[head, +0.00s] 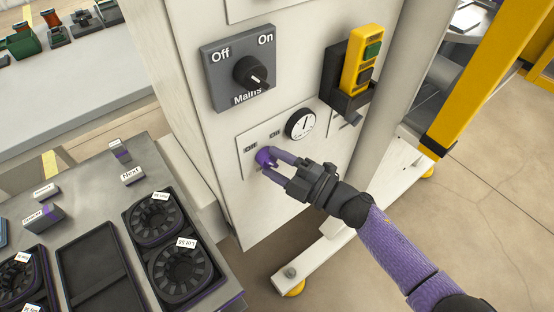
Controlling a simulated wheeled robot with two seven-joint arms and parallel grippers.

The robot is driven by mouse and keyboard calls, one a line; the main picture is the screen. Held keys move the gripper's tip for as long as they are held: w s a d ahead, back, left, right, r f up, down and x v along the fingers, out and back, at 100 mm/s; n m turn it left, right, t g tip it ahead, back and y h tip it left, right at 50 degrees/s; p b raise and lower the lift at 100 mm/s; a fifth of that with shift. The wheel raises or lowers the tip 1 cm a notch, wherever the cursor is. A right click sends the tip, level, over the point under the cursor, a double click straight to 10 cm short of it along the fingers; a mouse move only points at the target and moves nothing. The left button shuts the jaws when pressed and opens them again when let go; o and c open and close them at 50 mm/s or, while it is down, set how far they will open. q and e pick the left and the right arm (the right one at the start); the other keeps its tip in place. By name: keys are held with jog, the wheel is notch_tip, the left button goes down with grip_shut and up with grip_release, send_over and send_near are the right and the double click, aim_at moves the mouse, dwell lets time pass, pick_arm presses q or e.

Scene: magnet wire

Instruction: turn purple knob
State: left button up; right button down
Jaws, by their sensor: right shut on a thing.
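The purple knob (264,158) is on a small light plate low on the white cabinet's front. Labels above it appear to read Off and On, but they are small. My right gripper (268,160) reaches in from the lower right and is shut on the knob, with its fingers on either side of it. The fingers hide part of the knob, and its exact turn angle is hard to tell. My left gripper is not in view.
A round gauge (300,124) is just above right of the knob. The grey Mains switch (240,68) is higher up. A yellow pendant (361,60) sits in a black holder at right. A bench (160,222) with black spool trays stands at lower left.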

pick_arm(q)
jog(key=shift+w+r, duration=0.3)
pick_arm(e)
jog(key=shift+n, duration=0.6)
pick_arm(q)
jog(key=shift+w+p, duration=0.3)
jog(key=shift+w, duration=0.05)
pick_arm(e)
jog(key=shift+h, duration=0.3)
jog(key=shift+c, duration=2.4)
grip_release()
jog(key=o, duration=0.4)
jog(key=shift+c, duration=0.2)
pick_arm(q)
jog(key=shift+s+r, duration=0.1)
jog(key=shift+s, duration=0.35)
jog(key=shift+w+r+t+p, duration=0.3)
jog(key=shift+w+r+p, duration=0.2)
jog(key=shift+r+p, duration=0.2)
pick_arm(e)
jog(key=v, duration=1)
